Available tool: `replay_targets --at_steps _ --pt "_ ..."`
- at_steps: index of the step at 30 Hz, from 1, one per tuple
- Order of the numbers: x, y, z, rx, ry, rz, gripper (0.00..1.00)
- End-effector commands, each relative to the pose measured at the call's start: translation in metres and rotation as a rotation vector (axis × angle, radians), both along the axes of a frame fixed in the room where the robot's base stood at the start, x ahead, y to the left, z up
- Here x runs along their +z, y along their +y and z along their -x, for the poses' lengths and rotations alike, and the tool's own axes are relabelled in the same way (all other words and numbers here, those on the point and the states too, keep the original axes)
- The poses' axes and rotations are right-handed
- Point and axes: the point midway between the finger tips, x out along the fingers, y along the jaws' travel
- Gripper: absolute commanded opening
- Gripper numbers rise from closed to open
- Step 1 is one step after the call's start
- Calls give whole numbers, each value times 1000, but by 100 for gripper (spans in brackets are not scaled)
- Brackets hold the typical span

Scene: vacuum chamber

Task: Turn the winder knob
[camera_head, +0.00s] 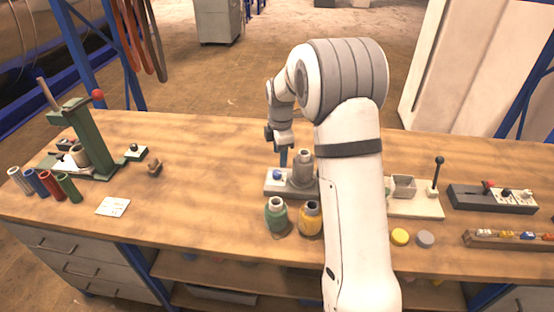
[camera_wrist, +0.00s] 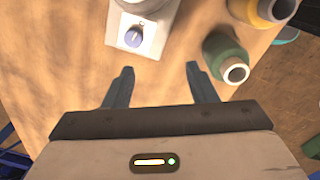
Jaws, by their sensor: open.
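The winder is a light-grey unit (camera_head: 276,187) on the wooden workbench, with a blue-violet knob (camera_head: 276,176) near its left end and a grey upright cylinder (camera_head: 303,168) on it. In the wrist view the knob (camera_wrist: 134,36) is round, on a pale plate (camera_wrist: 150,47), with a lighter bar across its face. My gripper (camera_wrist: 160,78) is open and empty. Its two fingers are apart and point toward the winder, and the knob lies ahead of them, slightly left of their middle, without contact. In the head view my gripper (camera_head: 283,158) is above and behind the winder, partly hidden by its own links.
A green spool (camera_head: 277,214) and a yellow spool (camera_head: 310,218) stand close in front of the winder. A green press (camera_head: 88,140) and coloured tubes (camera_head: 45,184) stand at the left. A black switch box (camera_head: 492,199) is at the right. Bench space left of the winder is clear.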

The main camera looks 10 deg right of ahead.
Motion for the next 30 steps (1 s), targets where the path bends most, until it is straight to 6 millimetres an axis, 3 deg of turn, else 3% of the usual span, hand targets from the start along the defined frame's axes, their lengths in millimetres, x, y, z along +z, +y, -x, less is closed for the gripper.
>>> replay_targets --at_steps 3,9,14,24,30 --pt "-20 0 -28 176 25 5 52" --pt "-45 0 -49 351 41 6 52" --pt "-60 0 -52 384 45 7 52" --pt "-111 1 -51 383 46 6 52" --pt "-127 1 -52 383 43 7 52"
